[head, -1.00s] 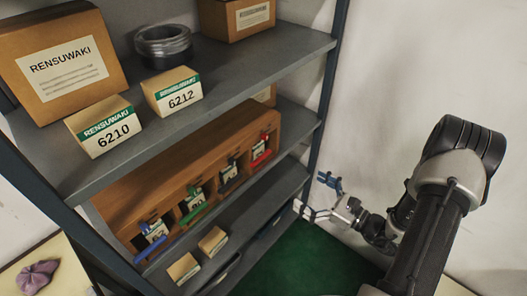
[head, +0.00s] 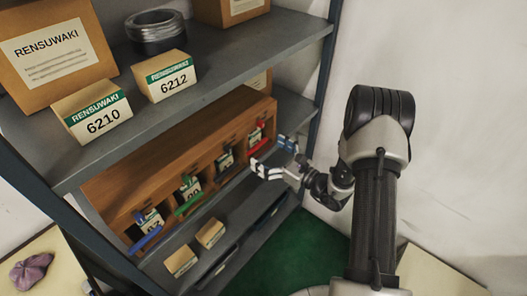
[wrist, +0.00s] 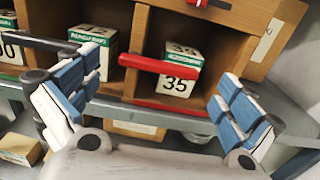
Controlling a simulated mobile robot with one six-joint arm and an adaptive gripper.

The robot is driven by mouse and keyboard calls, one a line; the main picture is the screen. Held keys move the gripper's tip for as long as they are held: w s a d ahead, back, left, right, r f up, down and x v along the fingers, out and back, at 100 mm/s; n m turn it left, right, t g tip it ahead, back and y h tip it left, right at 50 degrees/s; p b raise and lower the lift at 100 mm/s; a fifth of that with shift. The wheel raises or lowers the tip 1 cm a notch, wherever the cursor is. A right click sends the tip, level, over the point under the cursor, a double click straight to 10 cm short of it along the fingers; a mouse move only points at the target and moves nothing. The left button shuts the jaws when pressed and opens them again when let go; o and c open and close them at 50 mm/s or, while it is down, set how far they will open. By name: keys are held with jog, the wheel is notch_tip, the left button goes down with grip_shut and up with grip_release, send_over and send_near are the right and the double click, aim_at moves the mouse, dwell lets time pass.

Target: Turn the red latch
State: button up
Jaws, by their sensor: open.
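The red latch (head: 259,146) is a bar at the right end of the wooden cubby unit. In the wrist view a red bar (wrist: 160,65) crosses a compartment, in front of a box marked 35 (wrist: 178,78). A second red strip (wrist: 172,108) runs along that compartment's lower edge, and a red piece (wrist: 205,3) is cut off at the top. My gripper (head: 273,160) is open and empty in front of the unit's right end. In the wrist view its blue-padded fingers (wrist: 153,85) stand to the left and right of the red bar; I cannot tell any contact.
The wooden unit (head: 180,143) sits on a grey shelf rack, under a shelf (head: 225,75) with boxes. Other compartments have blue (head: 147,240) and green (head: 189,203) bars. Small boxes (head: 210,233) stand on the shelf below. A plain wall lies to the right.

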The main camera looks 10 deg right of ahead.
jog(key=shift+x, duration=0.85)
jog(key=shift+c, duration=0.2)
jog(key=c, duration=1.4)
jog(key=shift+s+a+r+n+b, duration=0.1)
jog(key=shift+r+n+b, duration=0.15)
jog(key=shift+n+b, duration=0.55)
jog(key=shift+s+a+r+n+b, duration=0.1)
jog(key=shift+r+n+b, duration=0.25)
jog(key=shift+n, duration=0.85)
jog(key=shift+r+n+b, duration=0.2)
jog(key=shift+n+b, duration=0.4)
jog(key=shift+n, duration=0.4)
